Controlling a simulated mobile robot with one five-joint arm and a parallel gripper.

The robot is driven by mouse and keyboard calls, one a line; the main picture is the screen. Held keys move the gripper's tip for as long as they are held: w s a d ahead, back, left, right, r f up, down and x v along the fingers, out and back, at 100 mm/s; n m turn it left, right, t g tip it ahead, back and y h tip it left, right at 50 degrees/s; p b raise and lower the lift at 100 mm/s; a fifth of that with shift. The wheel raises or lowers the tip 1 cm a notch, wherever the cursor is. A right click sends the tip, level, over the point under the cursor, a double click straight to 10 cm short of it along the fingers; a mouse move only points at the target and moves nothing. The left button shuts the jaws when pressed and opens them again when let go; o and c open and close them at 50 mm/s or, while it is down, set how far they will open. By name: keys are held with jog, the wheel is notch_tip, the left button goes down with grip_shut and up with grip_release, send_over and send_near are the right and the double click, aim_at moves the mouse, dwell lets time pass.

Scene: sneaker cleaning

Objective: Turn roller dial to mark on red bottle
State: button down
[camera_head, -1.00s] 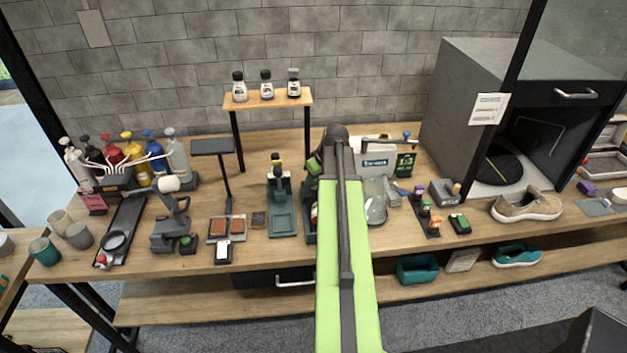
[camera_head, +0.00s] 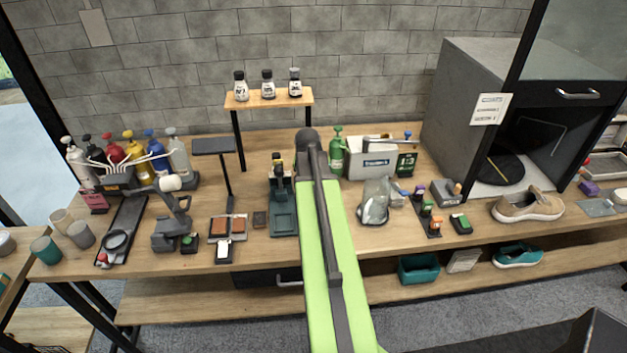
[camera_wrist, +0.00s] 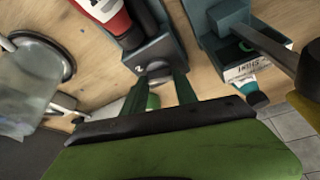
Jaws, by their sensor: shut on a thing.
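In the wrist view a red bottle (camera_wrist: 119,21) with a white label lies in a blue-grey holder (camera_wrist: 163,45) at the top. A round grey dial (camera_wrist: 154,70) sits at the holder's near end, with a small pale mark on the holder beside it. My gripper (camera_wrist: 163,78) has its two dark green fingers on either side of the dial and is shut on it. The fingers partly cover the dial, and its setting cannot be read. In the head view my arm hides the gripper, the dial and this holder.
A second teal holder (camera_head: 284,220) stands just left of my arm. Another red bottle (camera_head: 113,149) stands in the rack at left.

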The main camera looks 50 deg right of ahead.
jog(key=shift+w+a+m+g, duration=0.1)
jog(key=shift+m+g, duration=0.3)
jog(key=shift+m, duration=0.7)
jog(key=c, duration=1)
grip_release()
jog(key=shift+o, duration=0.2)
jog(key=p+v, duration=1.6)
jog(key=v, duration=0.1)
jog(key=shift+a+r, duration=0.2)
jog(key=shift+a, duration=0.05)
